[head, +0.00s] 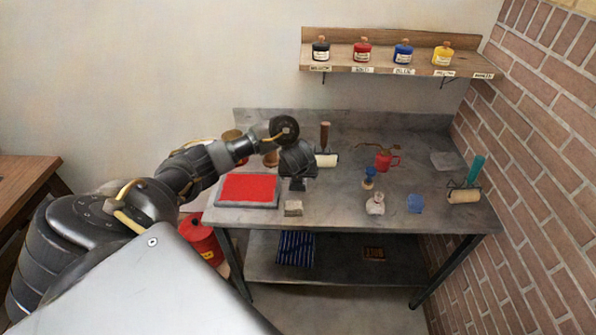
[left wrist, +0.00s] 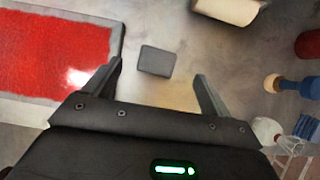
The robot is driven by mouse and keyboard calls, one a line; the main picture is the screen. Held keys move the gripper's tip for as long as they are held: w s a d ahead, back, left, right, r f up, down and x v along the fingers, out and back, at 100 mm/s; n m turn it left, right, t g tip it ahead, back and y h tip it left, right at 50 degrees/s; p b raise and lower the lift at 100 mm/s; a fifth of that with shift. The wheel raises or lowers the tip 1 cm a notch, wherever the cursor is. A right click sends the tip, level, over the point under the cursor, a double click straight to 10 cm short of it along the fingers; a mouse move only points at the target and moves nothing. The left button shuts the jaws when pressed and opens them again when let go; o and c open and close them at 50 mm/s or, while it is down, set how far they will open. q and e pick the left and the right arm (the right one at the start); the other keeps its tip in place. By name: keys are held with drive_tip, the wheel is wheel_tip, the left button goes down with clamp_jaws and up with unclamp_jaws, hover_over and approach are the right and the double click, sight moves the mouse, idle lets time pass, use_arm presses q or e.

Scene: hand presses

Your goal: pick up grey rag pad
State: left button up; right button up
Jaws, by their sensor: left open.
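A small dark grey pad (left wrist: 156,61) lies flat on the metal table in the left wrist view. It shows between and beyond the two fingertips of my left gripper (left wrist: 158,78), which is open and empty. The pad is apart from both fingers. In the head view my left gripper (head: 297,183) points down over the table, just right of the red slab (head: 249,188). There the gripper seems to hide the pad, and I cannot make it out clearly. My right gripper is in neither view.
A pale block (head: 293,208) lies near the front edge. A blue-knobbed stamp (head: 369,178), a whitish bundle (head: 375,204), a blue pad (head: 415,203) and a red can (head: 387,160) stand to the right. A brick wall (head: 540,150) bounds the right.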

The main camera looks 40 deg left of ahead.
use_arm(q)
drive_tip(key=shift+w+a+f, duration=0.25)
drive_tip(key=shift+f, duration=0.25)
drive_tip(key=shift+b+x, duration=0.55)
drive_tip(key=shift+x, duration=2.05)
drive_tip(key=shift+s, duration=0.15)
drive_tip(key=shift+c, duration=0.3)
drive_tip(key=c, duration=1)
